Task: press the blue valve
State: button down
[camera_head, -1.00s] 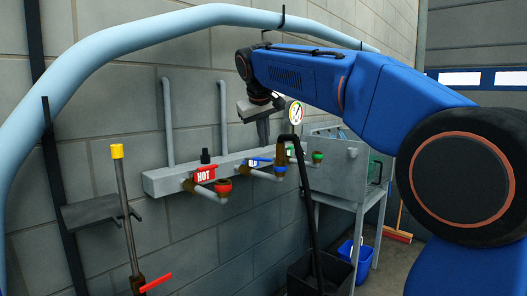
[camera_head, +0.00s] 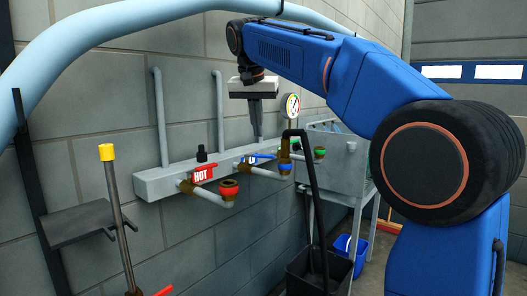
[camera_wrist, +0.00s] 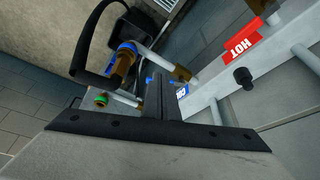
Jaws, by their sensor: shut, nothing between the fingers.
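The blue valve (camera_head: 257,156) is a lever on the grey wall manifold, right of the red HOT sign. My gripper (camera_head: 259,138) is shut and empty, pointing down just above the lever. Its fingers (camera_wrist: 158,77) hide part of the valve, and I cannot tell whether they touch it.
The red HOT sign (camera_head: 203,173) and red-ringed outlet (camera_head: 228,187) are to the left. A black curved handle (camera_head: 308,190) rises from a dark bucket (camera_head: 305,275) close to the blue outlet. A gauge (camera_head: 292,106) and grey sink (camera_head: 340,150) stand right. A pale blue hose arches overhead.

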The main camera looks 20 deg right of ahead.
jog(key=shift+f, duration=0.1)
jog(key=shift+w+d+f, duration=0.6)
jog(key=shift+w+f, duration=0.55)
jog(key=shift+f, duration=0.35)
jog(key=shift+w+d+f, duration=0.6)
jog(key=shift+w+f, duration=0.55)
jog(key=shift+f, duration=0.35)
jog(key=shift+w+d+f, duration=0.6)
jog(key=shift+w+f, duration=0.55)
jog(key=shift+f, duration=0.35)
jog(key=shift+d, duration=0.1)
